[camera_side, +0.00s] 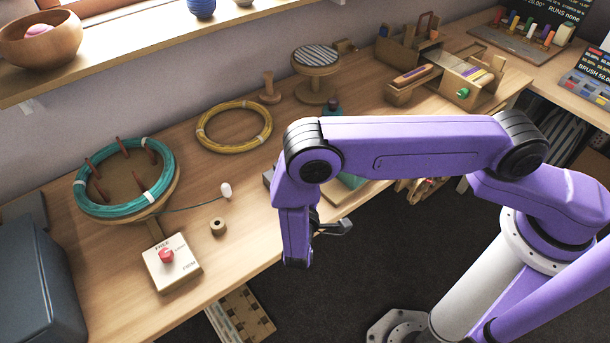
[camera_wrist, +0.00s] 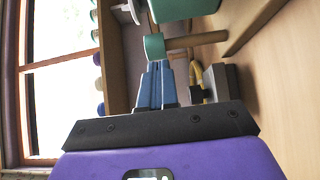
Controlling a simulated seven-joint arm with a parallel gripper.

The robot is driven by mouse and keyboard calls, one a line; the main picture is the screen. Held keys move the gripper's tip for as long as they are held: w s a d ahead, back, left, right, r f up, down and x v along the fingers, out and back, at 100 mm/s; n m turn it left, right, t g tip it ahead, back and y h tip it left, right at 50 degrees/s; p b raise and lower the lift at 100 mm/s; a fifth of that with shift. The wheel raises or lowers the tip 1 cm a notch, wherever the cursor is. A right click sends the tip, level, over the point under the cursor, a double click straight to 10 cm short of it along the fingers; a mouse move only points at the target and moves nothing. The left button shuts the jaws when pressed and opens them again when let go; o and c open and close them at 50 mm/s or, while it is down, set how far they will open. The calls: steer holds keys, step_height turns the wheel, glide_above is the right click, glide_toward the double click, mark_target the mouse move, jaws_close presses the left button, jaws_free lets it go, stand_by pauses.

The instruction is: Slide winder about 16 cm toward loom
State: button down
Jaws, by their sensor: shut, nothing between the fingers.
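What I take to be the winder is a teal-green body (camera_side: 352,181) on a wooden base, mostly hidden behind my arm in the side view. In the wrist view its green body (camera_wrist: 182,8) and a teal knob (camera_wrist: 153,46) on a wooden rod are close up. My gripper (camera_wrist: 155,64) is shut and empty, its blue fingertips right by the teal knob; I cannot tell whether they touch. In the side view the fingers are hidden by my arm. What looks like the loom, a wooden frame with coloured threads (camera_side: 468,72), stands at the back right of the bench.
A grey block (camera_wrist: 222,82) stands close to my fingers. A yellow coil (camera_side: 234,126), a wooden spool (camera_side: 269,88) and a round striped-top stand (camera_side: 316,59) lie further back. A teal coil on a stand (camera_side: 125,180) and a switch box (camera_side: 172,262) are left.

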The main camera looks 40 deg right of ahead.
steer(key=v, duration=1)
steer(key=shift+a, duration=0.2)
steer(key=c, duration=1.1)
jaws_free()
steer(key=shift+d+r, duration=0.1)
steer(key=o, duration=0.4)
steer(key=shift+w+d+r+m+g, duration=0.15)
steer(key=shift+w+d+m+g, duration=0.15)
steer(key=shift+m+g, duration=0.3)
steer(key=w+d+r+m+g+y, duration=0.5)
steer(key=d+r+m+g+y, duration=0.1)
steer(key=m, duration=0.6)
steer(key=w+d+r+m+g+y, duration=0.5)
steer(key=r+m, duration=0.3)
steer(key=m, duration=0.5)
steer(key=shift+w+d+g+y, duration=0.4)
steer(key=shift+w+d+y, duration=0.25)
steer(key=shift+y, duration=0.15)
